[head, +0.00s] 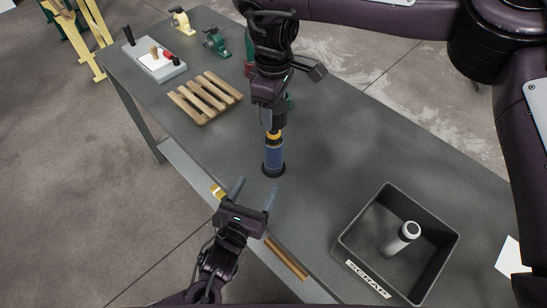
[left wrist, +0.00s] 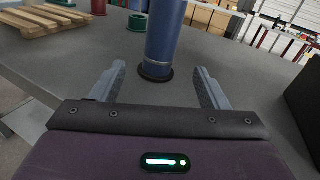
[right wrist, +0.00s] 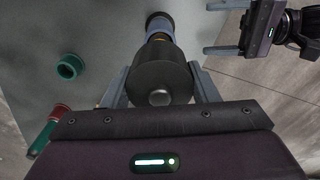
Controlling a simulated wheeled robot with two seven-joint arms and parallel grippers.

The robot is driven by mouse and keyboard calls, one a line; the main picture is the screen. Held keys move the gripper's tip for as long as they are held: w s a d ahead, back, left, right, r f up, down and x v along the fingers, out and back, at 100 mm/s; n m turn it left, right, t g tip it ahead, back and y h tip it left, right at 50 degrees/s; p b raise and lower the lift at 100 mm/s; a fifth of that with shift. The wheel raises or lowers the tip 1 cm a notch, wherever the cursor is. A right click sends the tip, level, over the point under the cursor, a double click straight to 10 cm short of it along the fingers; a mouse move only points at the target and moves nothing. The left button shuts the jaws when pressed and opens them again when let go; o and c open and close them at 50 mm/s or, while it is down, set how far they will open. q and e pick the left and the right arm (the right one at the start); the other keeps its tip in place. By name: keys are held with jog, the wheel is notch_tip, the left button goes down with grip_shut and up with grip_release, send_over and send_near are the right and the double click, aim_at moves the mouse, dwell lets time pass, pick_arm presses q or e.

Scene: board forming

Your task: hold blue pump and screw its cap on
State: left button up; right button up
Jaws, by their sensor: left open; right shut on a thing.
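The blue pump (head: 273,157) stands upright on the grey bench on a black base ring, with a yellow-orange band at its upper end. My right gripper (head: 271,117) points down above it, shut on the dark round cap (right wrist: 160,72), in line with the pump (right wrist: 160,32). I cannot tell whether the cap is seated on the pump. My left gripper (head: 254,192) is open and empty, low at the bench's front edge. In the left wrist view the pump (left wrist: 166,35) stands just beyond and between the open fingers (left wrist: 160,82).
A dark scrap bin (head: 350,238) with a white-grey cylinder (head: 402,237) inside stands to the right. A wooden pallet (head: 205,97), a grey tool block (head: 158,67) and green (head: 216,41) and cream (head: 181,20) pieces are at the far left. A green ring (right wrist: 69,66) lies near the right gripper.

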aim_at(270, 162)
pick_arm(q)
jog(key=shift+s+m, duration=0.15)
jog(key=shift+m, duration=0.55)
jog(key=x, duration=1.2)
jog(key=shift+r, duration=0.2)
jog(key=c, duration=1.5)
pick_arm(e)
jog(key=shift+f, duration=2.45)
jog(key=shift+f, duration=0.1)
jog(key=shift+f, duration=0.8)
